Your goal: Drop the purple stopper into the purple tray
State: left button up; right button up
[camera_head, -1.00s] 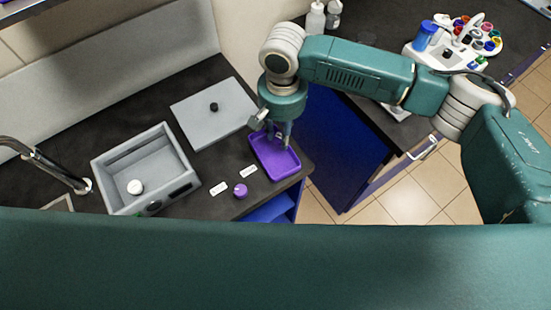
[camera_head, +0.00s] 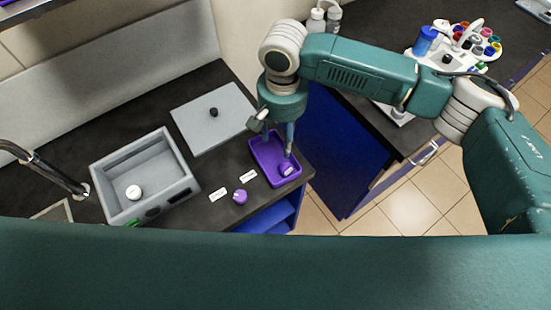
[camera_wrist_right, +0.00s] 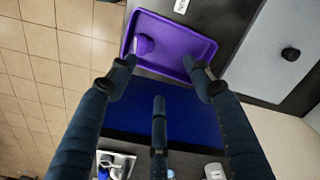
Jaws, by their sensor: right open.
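The purple tray (camera_head: 256,152) lies on the dark counter near its right edge. The purple stopper (camera_head: 287,169) lies inside it, towards the near right end, with a paler face showing. In the right wrist view the stopper (camera_wrist_right: 145,45) rests on the floor of the tray (camera_wrist_right: 205,45), near the left wall and apart from my fingers. My right gripper (camera_head: 278,138) is above the tray with its fingers spread and nothing between them. The fingers also show open in the right wrist view (camera_wrist_right: 158,68). My left gripper is not in view.
Another small purple round item (camera_head: 239,196) stands on the counter beside white labels (camera_head: 217,195). A grey basin (camera_head: 105,178) holding a white round item and a grey lid (camera_head: 200,120) with a black knob lie to the left. A rack of coloured items (camera_head: 440,52) stands at the back right.

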notch_tip(320, 180, up, 10)
dwell(0.3)
dwell(0.3)
